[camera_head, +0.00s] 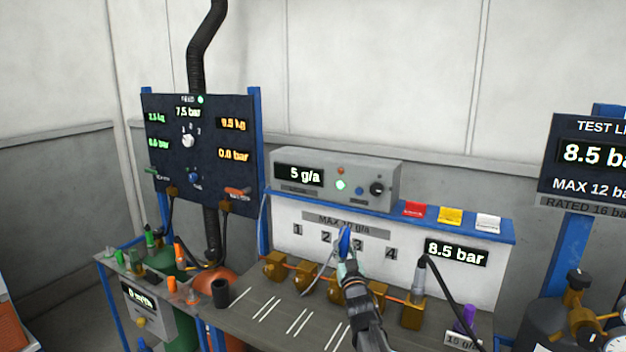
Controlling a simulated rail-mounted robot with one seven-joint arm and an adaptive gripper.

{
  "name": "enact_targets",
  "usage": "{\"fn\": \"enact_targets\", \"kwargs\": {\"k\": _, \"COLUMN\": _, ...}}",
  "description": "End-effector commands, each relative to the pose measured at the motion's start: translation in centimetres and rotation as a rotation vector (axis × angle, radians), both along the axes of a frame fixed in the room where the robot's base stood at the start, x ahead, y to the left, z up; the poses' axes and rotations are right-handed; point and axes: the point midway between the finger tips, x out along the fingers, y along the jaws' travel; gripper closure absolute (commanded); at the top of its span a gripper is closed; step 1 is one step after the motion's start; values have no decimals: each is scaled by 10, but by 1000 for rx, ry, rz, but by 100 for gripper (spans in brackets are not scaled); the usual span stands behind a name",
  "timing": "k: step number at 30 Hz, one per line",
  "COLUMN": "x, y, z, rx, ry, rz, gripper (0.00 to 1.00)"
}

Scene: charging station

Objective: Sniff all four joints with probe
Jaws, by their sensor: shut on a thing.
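My gripper (346,270) is shut on the probe (345,241), whose blue part rises above the fingers. A grey lead hangs from the probe to the left. The gripper and probe are in front of the white panel, near number 3 (358,245). The brass joints (275,265) sit in a row on a copper pipe below numbers 1, 2 and 4 (391,254) as well. My arm covers part of the row on the right. The probe's tip is too small to make out, so I cannot tell whether it touches a joint. The grey detector box (336,180) reads 5 g/a with a green light.
A dark gauge board (200,150) stands left. Red, yellow and white tags (450,215) lie on the blue shelf. A display (456,253) reads 8.5 bar. A cabled fitting (419,275) stands right of my arm. A black cup (221,293) and bottles crowd the left.

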Motion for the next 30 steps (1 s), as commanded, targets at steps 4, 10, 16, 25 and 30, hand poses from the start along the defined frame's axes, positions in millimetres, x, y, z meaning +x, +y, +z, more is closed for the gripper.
{"fn": "enact_targets", "kwargs": {"k": 4, "x": -2, "y": 0, "z": 3, "rx": 0, "ry": -1, "rz": 0, "gripper": 100}}
{"fn": "enact_targets", "kwargs": {"k": 10, "x": -12, "y": 0, "z": 14, "rx": 0, "ry": -2, "rz": 0, "gripper": 100}}
{"fn": "enact_targets", "kwargs": {"k": 16, "x": -23, "y": 1, "z": 29, "rx": 1, "ry": -1, "rz": 0, "gripper": 100}}
{"fn": "enact_targets", "kwargs": {"k": 25, "x": -39, "y": 1, "z": 49, "rx": 0, "ry": -1, "rz": 0, "gripper": 100}}
{"fn": "enact_targets", "kwargs": {"k": 30, "x": -40, "y": 1, "z": 51, "rx": 0, "ry": 0, "rz": 0, "gripper": 100}}
